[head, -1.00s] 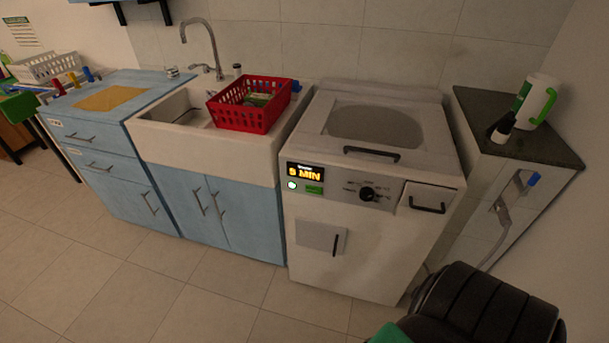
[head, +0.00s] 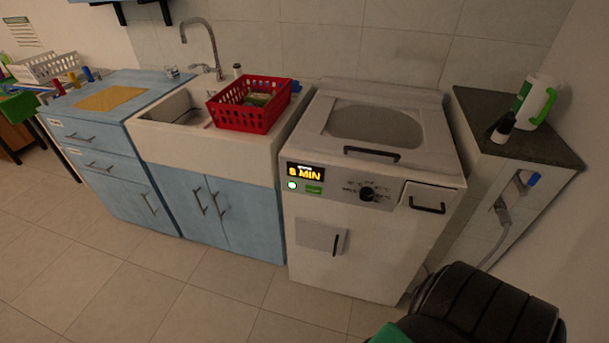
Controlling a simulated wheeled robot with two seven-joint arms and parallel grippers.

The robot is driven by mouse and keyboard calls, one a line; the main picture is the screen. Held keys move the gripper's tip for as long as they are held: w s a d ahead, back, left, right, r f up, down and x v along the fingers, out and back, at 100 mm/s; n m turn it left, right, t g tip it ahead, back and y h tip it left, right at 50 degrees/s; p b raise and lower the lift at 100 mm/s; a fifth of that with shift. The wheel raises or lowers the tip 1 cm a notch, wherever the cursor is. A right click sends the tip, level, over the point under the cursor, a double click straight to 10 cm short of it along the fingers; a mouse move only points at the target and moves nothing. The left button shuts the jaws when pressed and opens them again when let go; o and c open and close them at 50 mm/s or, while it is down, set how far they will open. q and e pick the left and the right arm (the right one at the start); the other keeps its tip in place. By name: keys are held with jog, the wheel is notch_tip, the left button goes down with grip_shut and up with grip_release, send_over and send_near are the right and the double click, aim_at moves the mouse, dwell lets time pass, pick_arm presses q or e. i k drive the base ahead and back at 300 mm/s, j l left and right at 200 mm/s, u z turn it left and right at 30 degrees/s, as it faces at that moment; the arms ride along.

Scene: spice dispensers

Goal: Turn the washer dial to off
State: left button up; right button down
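The washer (head: 325,225) is a white top-loading machine right of the sink, with its lid shut. Its black round dial (head: 367,194) sits on the grey front panel; the small marks around it are too blurred to read. Left of the dial, a display (head: 305,172) shows yellow text that looks like "8 MIN". Below the display are a lit white round light (head: 292,185) and a green button (head: 314,190). Neither of my grippers is in view.
A red basket (head: 247,117) stands on the sink's right side. A dark-topped side counter (head: 545,147) right of the washer holds a white and green jug (head: 538,100). A black rounded object (head: 490,305) fills the lower right. The floor before the washer (head: 230,310) is clear.

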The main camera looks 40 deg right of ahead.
aim_at(367, 193)
jog(key=z, duration=1.5)
